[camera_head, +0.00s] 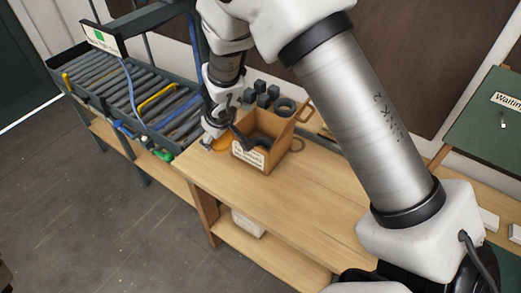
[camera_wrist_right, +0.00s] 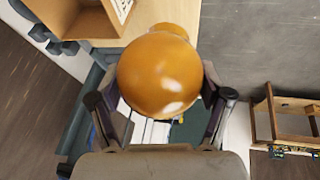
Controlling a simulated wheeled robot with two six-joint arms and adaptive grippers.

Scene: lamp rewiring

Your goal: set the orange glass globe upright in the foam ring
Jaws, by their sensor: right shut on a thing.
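The orange glass globe (camera_wrist_right: 158,75) is between the fingers of my right gripper (camera_wrist_right: 162,98), which is shut on it. A narrower orange neck shows at its top edge in the right wrist view. In the head view only a small part of the globe (camera_head: 221,144) shows below my right gripper (camera_head: 221,128), just left of the cardboard box. A dark grey ring (camera_head: 285,107), which looks like foam, lies on the bench behind the box. My left gripper is not in view.
The open labelled cardboard box (camera_head: 250,157) stands at the bench's left end. Dark blocks (camera_head: 262,93) and a thin brown ring (camera_head: 297,145) are near it. A rack of tubes (camera_head: 130,95) stands left. The wooden bench top (camera_head: 285,195) is clear in front of the box.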

